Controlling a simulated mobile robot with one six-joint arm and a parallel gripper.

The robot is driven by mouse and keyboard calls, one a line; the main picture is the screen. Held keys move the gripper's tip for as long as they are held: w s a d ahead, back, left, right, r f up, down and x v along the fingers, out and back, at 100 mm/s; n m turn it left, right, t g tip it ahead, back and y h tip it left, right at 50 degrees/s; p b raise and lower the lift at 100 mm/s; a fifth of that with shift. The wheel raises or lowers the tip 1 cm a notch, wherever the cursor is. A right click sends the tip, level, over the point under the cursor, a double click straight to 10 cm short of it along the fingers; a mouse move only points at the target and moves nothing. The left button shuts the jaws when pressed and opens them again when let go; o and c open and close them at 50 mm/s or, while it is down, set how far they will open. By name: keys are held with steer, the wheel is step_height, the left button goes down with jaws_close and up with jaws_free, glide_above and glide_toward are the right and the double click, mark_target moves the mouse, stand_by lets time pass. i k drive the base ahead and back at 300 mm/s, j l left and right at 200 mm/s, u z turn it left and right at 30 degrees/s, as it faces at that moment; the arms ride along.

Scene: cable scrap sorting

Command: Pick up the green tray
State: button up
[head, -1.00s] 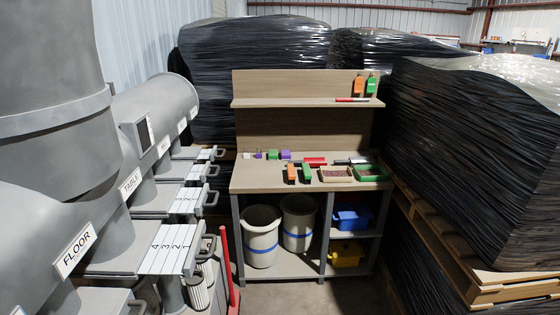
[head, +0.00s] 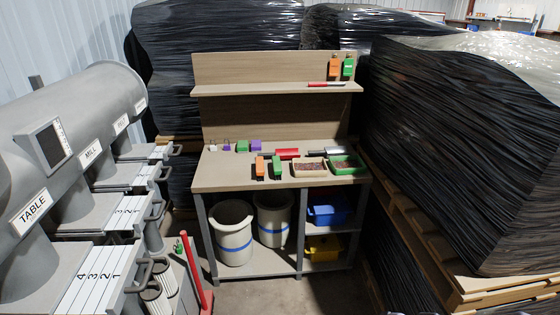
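The green tray (head: 357,170) sits at the right end of the wooden workbench top, filled with small dark reddish scraps. A beige tray (head: 300,171) of similar scraps stands close on its left. My gripper does not clearly show in the head view.
The workbench (head: 225,182) also holds orange and green tools, small boxes and a red roller-like tool (head: 287,152). White buckets (head: 232,232) and blue and yellow bins (head: 328,211) stand beneath. Wrapped pallets (head: 460,150) flank the right; grey machinery (head: 75,150) the left. Some floor in front is open.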

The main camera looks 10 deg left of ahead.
mark_target(342, 166)
steer(key=u, duration=5.8)
steer(key=k+l+u, duration=0.2)
steer(key=k+u, duration=0.15)
steer(key=u, duration=0.35)
steer(key=k+u, duration=0.3)
steer(key=u, duration=0.4)
steer(key=k+j+u, duration=0.2)
steer(key=k+u, duration=0.15)
steer(key=u, duration=0.3)
steer(key=k+j+u, duration=0.25)
steer(key=u, duration=0.45)
steer(key=k+j+u, duration=0.1)
steer(key=j+u, duration=0.45)
steer(key=u, duration=0.15)
steer(key=j+u, duration=0.55)
steer(key=u, duration=0.15)
steer(key=j+u, duration=0.5)
steer(key=u, duration=0.15)
steer(key=i+j+u, duration=0.25)
steer(key=j+u, duration=0.15)
steer(key=u, duration=0.3)
